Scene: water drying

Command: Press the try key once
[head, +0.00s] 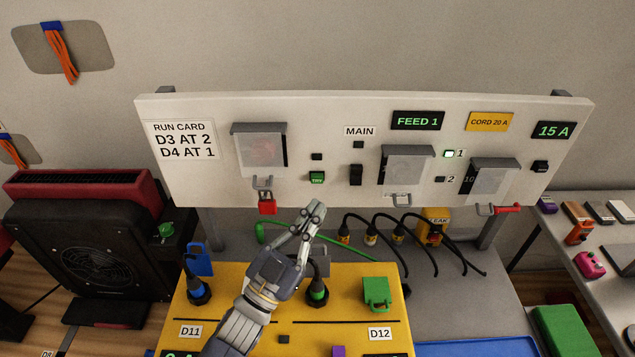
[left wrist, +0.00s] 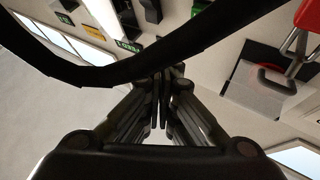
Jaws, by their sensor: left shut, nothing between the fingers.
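The green try key (head: 317,178) sits on the white panel (head: 225,190), below a small black button, between the left covered window and the black main switch (head: 356,174). My left gripper (head: 317,207) is shut and empty, its fingertips pointing up, just below the try key in the head view. I cannot tell how far they are from the panel. In the left wrist view the closed fingers (left wrist: 160,95) are in the middle, and I cannot make out the try key for sure. My right gripper is not in view.
A red padlock (head: 267,204) hangs under the left cover, left of my fingers. Black cords (head: 408,225) arch from plugs behind the yellow board (head: 230,275). A red-black fan unit (head: 95,245) is at left.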

